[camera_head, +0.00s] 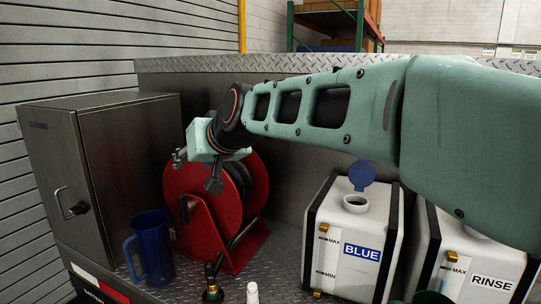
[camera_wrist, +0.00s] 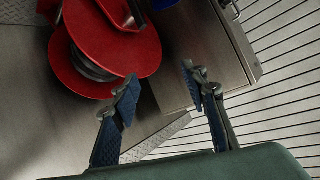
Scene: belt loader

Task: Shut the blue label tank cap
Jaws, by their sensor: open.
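The tank with the blue BLUE label (camera_head: 352,246) stands on the loader deck right of centre in the head view. It is white with black edges. Its blue cap (camera_head: 362,173) is swung up and stands open behind the round filler neck (camera_head: 356,203). My gripper (camera_head: 197,172) is high on the left, in front of the red hose reel and well apart from the tank. In the wrist view my gripper (camera_wrist: 160,95) has its two fingers spread with nothing between them. The tank is not in the wrist view.
A red hose reel (camera_head: 203,205) stands below and behind my gripper; it fills the upper left of the wrist view (camera_wrist: 75,65). A steel cabinet (camera_head: 110,165) and a blue jug (camera_head: 150,250) are at left. The RINSE tank (camera_head: 485,262) stands right of the BLUE tank.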

